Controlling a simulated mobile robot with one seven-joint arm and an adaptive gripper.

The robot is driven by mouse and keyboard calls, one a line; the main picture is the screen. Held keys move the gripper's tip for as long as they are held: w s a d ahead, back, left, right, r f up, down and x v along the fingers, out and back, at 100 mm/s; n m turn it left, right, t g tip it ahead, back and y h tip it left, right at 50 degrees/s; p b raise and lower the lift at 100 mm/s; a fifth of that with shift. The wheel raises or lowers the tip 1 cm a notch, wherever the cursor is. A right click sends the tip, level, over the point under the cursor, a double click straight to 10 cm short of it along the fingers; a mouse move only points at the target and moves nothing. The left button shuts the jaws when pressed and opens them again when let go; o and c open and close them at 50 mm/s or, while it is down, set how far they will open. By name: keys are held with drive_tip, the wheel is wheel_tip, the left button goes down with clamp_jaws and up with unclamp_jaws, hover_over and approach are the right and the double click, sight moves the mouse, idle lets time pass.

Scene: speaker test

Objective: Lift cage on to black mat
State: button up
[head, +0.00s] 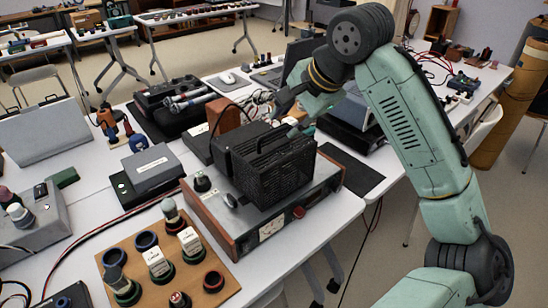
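The cage (286,172) is a black mesh box with a handle on its top. It rests on a wide grey instrument with wooden side panels (250,230). The black mat (352,172) lies flat on the white table to the right of the instrument; its visible part is bare. My gripper (298,128) is above the back right part of the cage, close to its top and handle. The fingertips are small and dark against the cage, so I cannot tell whether they touch it or are open or shut.
A wooden board with several round terminals (140,262) stands in front of the instrument, and a grey box (153,170) is to its left. A laptop (300,60) and black equipment stand behind. The table's front edge runs close to the instrument and mat.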

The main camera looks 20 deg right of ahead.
sight(277, 132)
drive_tip(key=shift+p+x, duration=1)
drive_tip(key=shift+x, duration=1.7)
drive_tip(key=shift+w+a+r, duration=0.1)
drive_tip(key=shift+w+a, duration=0.05)
drive_tip(key=shift+c, duration=0.4)
clamp_jaws()
